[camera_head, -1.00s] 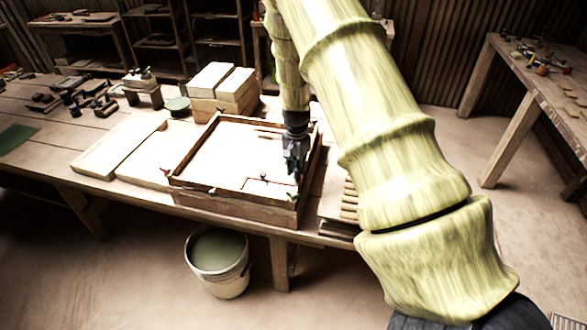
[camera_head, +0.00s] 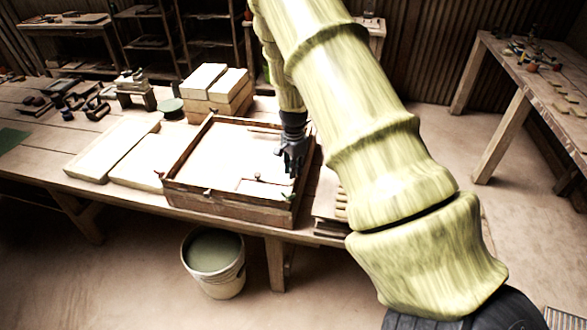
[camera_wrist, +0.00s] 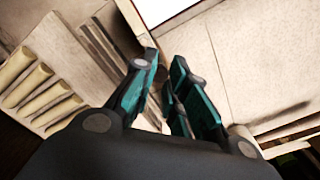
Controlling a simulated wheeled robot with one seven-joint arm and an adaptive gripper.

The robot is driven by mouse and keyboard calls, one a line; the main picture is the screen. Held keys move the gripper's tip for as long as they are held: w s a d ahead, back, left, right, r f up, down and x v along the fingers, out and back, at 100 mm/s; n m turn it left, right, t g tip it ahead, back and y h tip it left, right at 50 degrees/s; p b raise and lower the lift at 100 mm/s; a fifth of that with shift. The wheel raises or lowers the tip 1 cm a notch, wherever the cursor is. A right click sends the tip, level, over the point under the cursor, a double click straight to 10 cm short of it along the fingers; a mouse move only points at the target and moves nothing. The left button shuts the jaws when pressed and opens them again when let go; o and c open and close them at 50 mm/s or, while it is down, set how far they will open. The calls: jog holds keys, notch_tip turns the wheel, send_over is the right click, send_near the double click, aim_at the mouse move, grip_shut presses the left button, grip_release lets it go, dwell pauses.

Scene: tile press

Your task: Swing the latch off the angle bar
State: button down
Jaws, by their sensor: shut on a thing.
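The wooden press frame (camera_head: 225,199) stands on the bench with a pale sheet inside. A thin angle bar (camera_head: 262,187) appears to lie in its front right corner, with a small dark knob near it. My gripper (camera_head: 291,172) points down at the frame's right side, beside that corner. In the wrist view the teal-padded fingers of my gripper (camera_wrist: 164,78) are close together on a small dark piece, apparently the latch. The fingers hide most of that piece, so how it sits against the bar cannot be told.
Pale boards (camera_head: 112,148) lie left of the frame, and stacked blocks (camera_head: 215,92) stand behind it. Wooden slats (camera_head: 331,212) lie to its right. A bucket (camera_head: 214,262) stands on the floor in front. Another bench (camera_head: 520,85) is at the far right.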

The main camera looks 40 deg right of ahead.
jog(key=shift+w+d+r, duration=0.1)
jog(key=c, duration=1.4)
grip_release()
notch_tip(320, 180, up, 12)
jog(key=shift+f, duration=0.1)
